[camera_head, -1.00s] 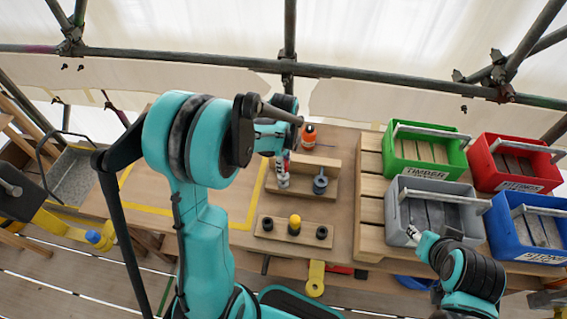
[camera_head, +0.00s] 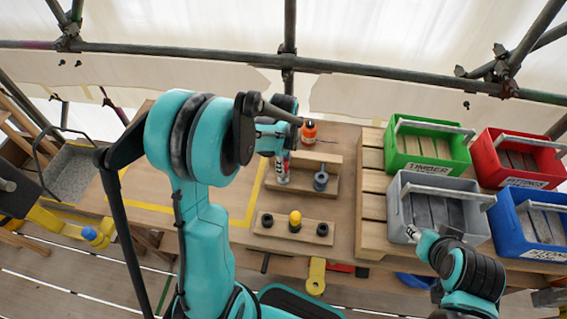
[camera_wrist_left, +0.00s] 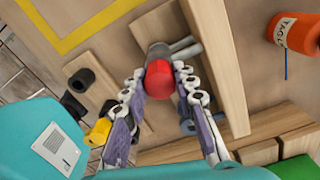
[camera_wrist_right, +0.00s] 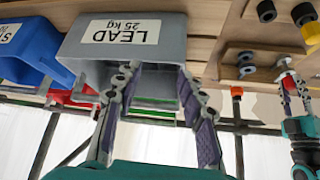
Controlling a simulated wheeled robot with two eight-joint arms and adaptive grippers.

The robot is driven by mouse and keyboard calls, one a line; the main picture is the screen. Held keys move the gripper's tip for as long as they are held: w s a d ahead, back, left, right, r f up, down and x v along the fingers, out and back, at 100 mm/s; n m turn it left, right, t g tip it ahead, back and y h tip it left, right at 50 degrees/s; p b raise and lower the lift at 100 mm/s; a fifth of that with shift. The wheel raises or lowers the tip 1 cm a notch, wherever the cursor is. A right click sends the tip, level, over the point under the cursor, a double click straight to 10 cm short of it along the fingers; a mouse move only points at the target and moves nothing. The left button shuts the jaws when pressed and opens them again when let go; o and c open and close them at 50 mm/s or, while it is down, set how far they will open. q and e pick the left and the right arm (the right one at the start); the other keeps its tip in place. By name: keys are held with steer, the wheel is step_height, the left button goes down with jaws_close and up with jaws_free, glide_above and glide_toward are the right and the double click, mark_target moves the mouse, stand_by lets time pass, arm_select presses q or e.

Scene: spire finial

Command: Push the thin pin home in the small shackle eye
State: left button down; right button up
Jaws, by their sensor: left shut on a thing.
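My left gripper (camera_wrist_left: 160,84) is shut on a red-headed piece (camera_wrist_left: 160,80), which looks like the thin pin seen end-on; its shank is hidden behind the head. Grey metal prongs (camera_wrist_left: 185,46), apparently the small shackle, show just beyond the red head. I cannot tell how deep the pin sits in the eye. In the head view this gripper (camera_head: 284,170) points down at the wooden rack (camera_head: 308,186), left of a dark upright fitting (camera_head: 320,181). My right gripper (camera_wrist_right: 160,75) is open and empty in front of the grey LEAD bin (camera_wrist_right: 120,35).
A wooden strip (camera_head: 270,230) with a yellow-topped piece (camera_head: 295,218) and black sockets lies in front of the rack. An orange spool (camera_head: 309,132) stands behind it. Green (camera_head: 428,170), red (camera_head: 505,183) and blue (camera_head: 530,248) bins stand at the right. The yellow-taped area is clear.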

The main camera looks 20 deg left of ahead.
arm_select(q)
steer(key=shift+f+b, duration=0.55)
steer(key=shift+f, duration=0.15)
steer(key=c, duration=1.1)
jaws_free()
steer(key=shift+r, duration=0.1)
step_height(320, 180, up, 12)
